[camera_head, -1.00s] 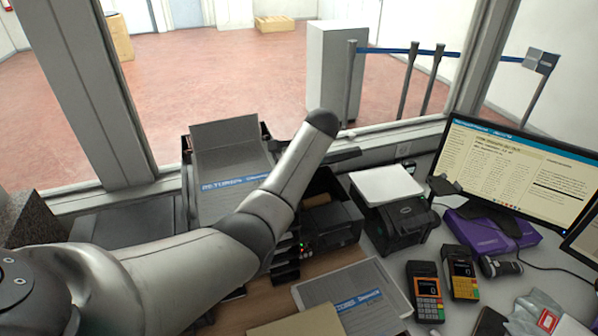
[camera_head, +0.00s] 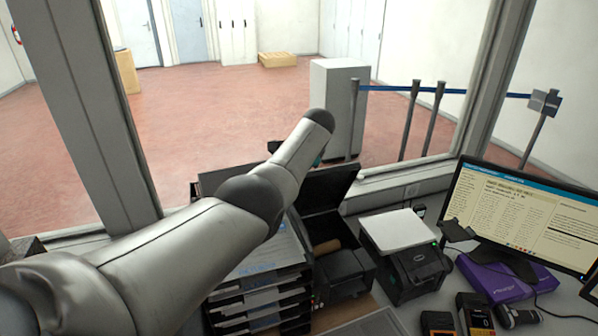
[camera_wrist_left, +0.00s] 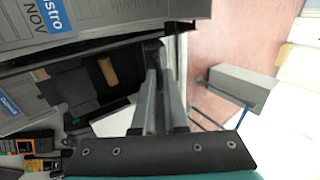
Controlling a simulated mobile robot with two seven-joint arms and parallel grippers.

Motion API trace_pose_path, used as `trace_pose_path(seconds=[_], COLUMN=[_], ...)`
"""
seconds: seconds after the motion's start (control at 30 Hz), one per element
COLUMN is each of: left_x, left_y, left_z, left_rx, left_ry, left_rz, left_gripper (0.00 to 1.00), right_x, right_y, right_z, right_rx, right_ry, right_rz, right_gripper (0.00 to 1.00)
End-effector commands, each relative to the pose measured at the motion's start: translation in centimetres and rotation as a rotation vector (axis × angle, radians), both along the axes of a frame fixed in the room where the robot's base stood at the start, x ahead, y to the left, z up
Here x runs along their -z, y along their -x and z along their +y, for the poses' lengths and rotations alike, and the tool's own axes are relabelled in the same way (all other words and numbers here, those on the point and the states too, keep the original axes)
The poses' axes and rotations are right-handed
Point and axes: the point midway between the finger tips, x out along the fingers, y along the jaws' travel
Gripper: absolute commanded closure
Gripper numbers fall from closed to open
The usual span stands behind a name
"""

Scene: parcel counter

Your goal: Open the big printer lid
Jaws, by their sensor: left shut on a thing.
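The big printer (camera_head: 345,275) is black and stands right of the paper trays in the head view. Its black lid (camera_head: 328,188) is raised and tilted up at the back. The opening shows a brown roll (camera_head: 327,246), also seen in the left wrist view (camera_wrist_left: 107,70). My left arm crosses the head view and hides most of its gripper. In the left wrist view my left gripper (camera_wrist_left: 158,62) is shut on the dark lid edge, its fingertips partly hidden there. My right gripper is not in view.
A smaller printer with a white top (camera_head: 398,230) stands just right of the big printer. Stacked paper trays (camera_head: 260,300) are on the left, partly behind my arm. A monitor (camera_head: 525,218) and card terminals (camera_head: 474,315) are at the right. A window frame rises behind.

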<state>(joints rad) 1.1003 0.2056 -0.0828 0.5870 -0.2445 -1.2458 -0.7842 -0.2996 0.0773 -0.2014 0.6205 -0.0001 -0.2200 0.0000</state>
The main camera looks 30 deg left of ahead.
Motion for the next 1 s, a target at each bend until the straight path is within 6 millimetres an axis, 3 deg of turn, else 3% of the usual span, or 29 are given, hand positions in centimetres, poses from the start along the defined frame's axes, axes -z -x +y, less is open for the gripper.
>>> trace_pose_path(seconds=[0.4, 0.43, 0.7, 1.0], left_x=[0.02, 0.03, 0.01, -0.12], left_y=[0.0, 0.0, -0.01, 0.01], left_z=[0.05, 0.04, 0.03, -0.02], left_rx=[-0.001, -0.001, 0.0, 0.0], left_ry=[0.001, 0.001, 0.002, 0.001], left_rz=[0.001, 0.001, 0.001, 0.001], left_gripper=[1.0, 0.89, 0.6, 0.6], right_x=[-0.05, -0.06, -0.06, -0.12], right_y=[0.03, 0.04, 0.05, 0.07], right_z=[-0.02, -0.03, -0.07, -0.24], right_rx=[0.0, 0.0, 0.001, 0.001], right_ry=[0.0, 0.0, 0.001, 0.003], right_rz=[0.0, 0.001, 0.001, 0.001], right_gripper=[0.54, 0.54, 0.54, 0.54])
